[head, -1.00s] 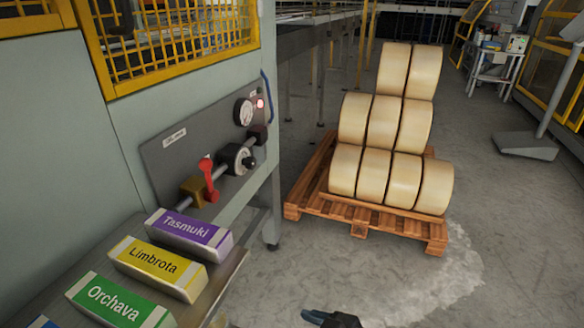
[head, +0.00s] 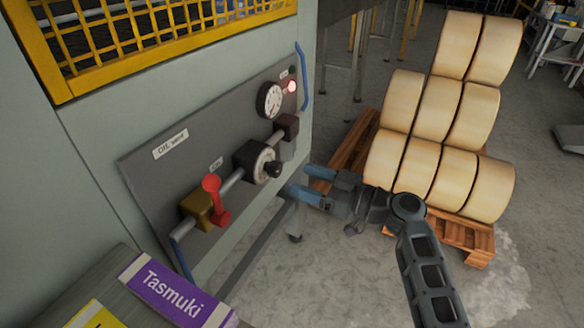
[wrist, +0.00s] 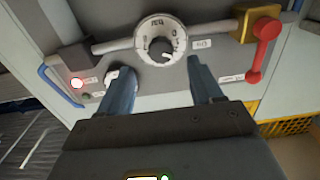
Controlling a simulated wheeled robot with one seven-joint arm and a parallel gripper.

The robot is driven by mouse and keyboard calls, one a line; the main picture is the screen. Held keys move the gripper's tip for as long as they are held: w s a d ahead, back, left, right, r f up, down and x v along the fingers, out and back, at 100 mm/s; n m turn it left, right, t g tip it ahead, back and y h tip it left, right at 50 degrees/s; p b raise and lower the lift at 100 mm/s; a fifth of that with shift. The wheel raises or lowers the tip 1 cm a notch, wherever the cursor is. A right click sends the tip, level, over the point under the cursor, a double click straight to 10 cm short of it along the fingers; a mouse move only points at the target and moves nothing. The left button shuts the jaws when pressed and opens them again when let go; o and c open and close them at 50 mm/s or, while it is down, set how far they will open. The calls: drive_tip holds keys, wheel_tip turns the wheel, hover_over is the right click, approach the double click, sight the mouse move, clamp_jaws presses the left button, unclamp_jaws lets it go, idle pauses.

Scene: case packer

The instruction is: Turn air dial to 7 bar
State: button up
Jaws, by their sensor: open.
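The air dial (head: 263,165) is a round pale dial with dark marks and a black centre knob, mounted on a pipe on the grey panel. It also shows in the wrist view (wrist: 160,42), upside down; its marks are too small to read surely. My gripper (head: 300,181) is open and empty, its two blue-grey fingers pointing at the panel just right of the dial. In the wrist view the fingertips (wrist: 158,65) lie either side of the dial's lower edge, apart from it. A pressure gauge (head: 271,100) sits above the dial; its reading is unclear.
A red lever (head: 215,200) on a brass valve sits left of the dial. A lit red lamp (head: 291,87) is beside the gauge. A blue handle (head: 303,77) stands at the panel's right edge. A purple Tasmuki box (head: 172,289) lies below. A pallet (head: 352,150) of rolls stands behind my arm.

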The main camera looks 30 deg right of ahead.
sight(279, 172)
drive_tip(key=p+x, duration=0.1)
drive_tip(key=x, duration=0.5)
drive_tip(key=shift+s, duration=0.1)
drive_tip(key=c, duration=1.1)
